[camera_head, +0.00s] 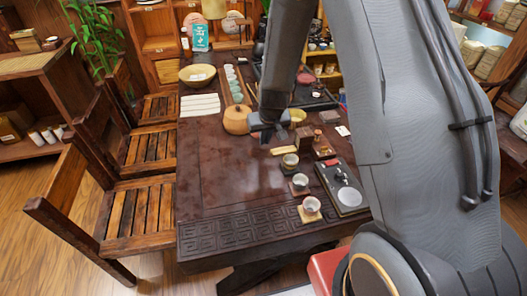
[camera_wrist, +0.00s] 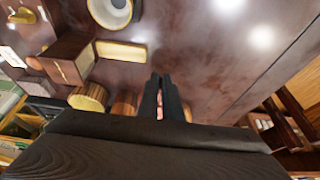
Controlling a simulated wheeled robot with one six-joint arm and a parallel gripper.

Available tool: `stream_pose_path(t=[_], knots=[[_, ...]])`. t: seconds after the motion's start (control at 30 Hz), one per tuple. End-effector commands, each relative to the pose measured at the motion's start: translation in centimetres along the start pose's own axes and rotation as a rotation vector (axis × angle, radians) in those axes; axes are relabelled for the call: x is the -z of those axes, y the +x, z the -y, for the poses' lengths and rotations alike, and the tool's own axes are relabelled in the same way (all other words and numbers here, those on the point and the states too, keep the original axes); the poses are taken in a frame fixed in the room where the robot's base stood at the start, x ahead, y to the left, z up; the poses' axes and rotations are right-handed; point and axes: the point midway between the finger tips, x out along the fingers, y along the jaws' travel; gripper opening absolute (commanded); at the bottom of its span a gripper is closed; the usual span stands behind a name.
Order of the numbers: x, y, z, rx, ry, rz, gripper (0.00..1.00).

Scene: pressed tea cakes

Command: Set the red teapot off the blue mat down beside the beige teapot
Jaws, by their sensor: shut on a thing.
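An orange-brown rounded thing (camera_wrist: 123,104) is partly hidden beside the fingers. I cannot make out the beige teapot or the blue mat for certain in either view.
A yellow slab (camera_head: 284,150), a wooden box (camera_head: 323,147) and several cups on small mats, one a cup (camera_head: 311,204), stand nearby. A black tray (camera_head: 343,187) lies at right.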

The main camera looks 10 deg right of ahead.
Motion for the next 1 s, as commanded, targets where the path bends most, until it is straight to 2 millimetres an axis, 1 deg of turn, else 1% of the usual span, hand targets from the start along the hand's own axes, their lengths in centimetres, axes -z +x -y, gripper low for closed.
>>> stream_pose_path(t=[0.03, 0.17, 0.3, 0.47, 0.9, 0.93, 1.0], knots=[[-0.1, 0.5, 0.0, -0.001, 0.001, 0.000, 0.00], [-0.4, 1.1, -0.1, -0.001, 0.002, 0.000, 0.00], [-1.1, 2.8, -0.1, 0.000, 0.001, 0.001, 0.00], [-1.8, 4.2, -0.1, -0.001, 0.002, 0.001, 0.00], [-1.9, 4.8, -0.1, -0.001, 0.002, -0.001, 0.00], [-2.0, 4.8, -0.1, 0.000, 0.002, 0.000, 0.09], [-1.9, 4.8, -0.1, 0.000, 0.002, 0.000, 0.21]])
